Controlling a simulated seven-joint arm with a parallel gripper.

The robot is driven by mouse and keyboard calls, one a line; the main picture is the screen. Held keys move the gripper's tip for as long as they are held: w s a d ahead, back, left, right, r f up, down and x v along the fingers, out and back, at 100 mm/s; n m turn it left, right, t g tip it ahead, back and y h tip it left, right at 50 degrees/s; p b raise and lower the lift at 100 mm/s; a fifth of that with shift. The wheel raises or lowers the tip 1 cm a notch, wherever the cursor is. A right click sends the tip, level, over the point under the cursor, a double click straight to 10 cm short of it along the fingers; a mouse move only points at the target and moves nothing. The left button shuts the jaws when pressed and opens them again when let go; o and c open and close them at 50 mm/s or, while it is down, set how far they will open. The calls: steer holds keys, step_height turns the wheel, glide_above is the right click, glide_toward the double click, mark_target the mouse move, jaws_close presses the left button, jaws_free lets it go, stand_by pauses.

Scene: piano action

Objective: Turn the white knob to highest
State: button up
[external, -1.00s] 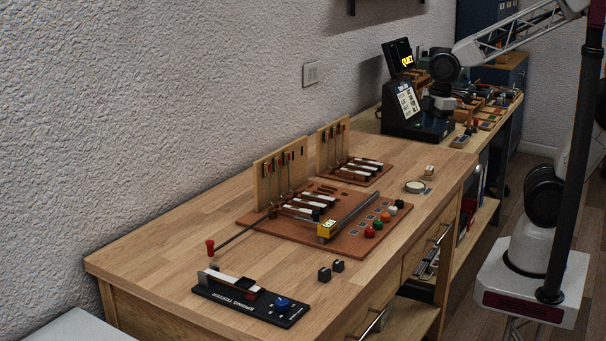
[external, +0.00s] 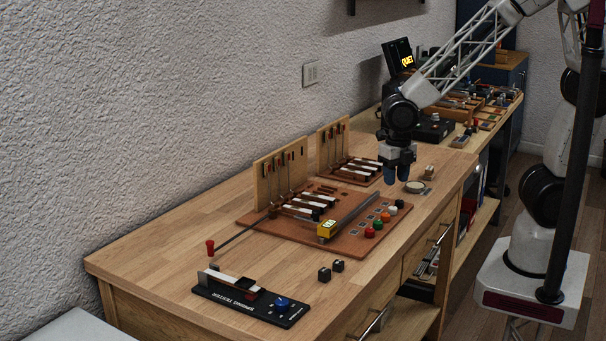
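The white knob (external: 399,203) is small and pale. It sits at the far end of a row of coloured knobs along the right side of the brown board. Its pointer or setting is too small to make out. Nothing shows between the fingertips.
A black spring tester (external: 252,299) lies in front.

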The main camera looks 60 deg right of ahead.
mark_target(393, 207)
steer(key=shift+a+f+n, duration=0.4)
steer(key=shift+a+n, duration=0.15)
steer(key=shift+n, duration=0.05)
steer(key=shift+f, duration=3.9)
steer(key=shift+c, duration=0.5)
steer(key=c, duration=0.5)
steer(key=shift+c, duration=0.2)
steer(key=shift+m, duration=0.3)
